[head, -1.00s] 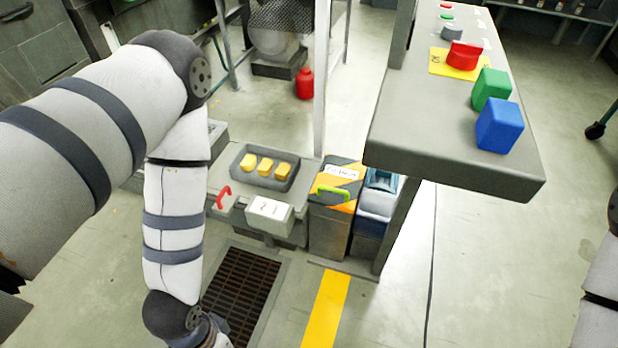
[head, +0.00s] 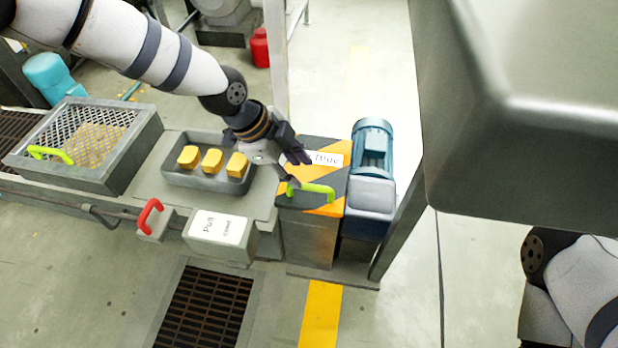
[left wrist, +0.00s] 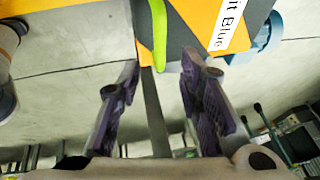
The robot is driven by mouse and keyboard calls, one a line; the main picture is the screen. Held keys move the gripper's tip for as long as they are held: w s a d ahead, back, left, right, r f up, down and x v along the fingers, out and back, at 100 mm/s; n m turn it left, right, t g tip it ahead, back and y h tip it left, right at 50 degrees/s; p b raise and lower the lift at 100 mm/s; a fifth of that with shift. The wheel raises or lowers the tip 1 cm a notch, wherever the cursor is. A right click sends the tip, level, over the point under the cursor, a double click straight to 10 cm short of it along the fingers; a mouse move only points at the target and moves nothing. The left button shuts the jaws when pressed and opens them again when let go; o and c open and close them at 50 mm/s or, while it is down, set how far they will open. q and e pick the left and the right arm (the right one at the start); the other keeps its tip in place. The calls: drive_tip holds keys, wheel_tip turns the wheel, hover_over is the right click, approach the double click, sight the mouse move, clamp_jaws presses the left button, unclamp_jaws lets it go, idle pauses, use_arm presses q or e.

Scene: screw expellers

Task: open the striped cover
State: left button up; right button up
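The striped cover (head: 326,180), orange and dark grey with a white label, lies closed on top of a grey box. Its lime-green handle (head: 313,192) runs along the near edge. My left gripper (head: 297,173) is just above and behind the handle's left part, its fingers spread. In the left wrist view, the open fingers (left wrist: 160,72) point at the green handle (left wrist: 158,35), which lies ahead between them. The cover (left wrist: 200,18) also shows there with part of its label. I cannot tell whether either finger touches the handle. My right gripper is out of view.
A blue motor (head: 373,150) stands right beside the box. A tray (head: 181,178) with yellow blocks, a red handle (head: 149,215) and a mesh-covered bin (head: 140,150) are to the left. A large grey slab (head: 530,120) overhangs at upper right.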

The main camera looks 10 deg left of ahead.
sight(311, 186)
use_arm(q)
drive_tip(key=b+x, duration=0.1)
drive_tip(key=x, duration=0.5)
drive_tip(key=shift+f, duration=0.2)
drive_tip(key=shift+d, duration=0.1)
clamp_jaws()
drive_tip(key=shift+r, duration=0.1)
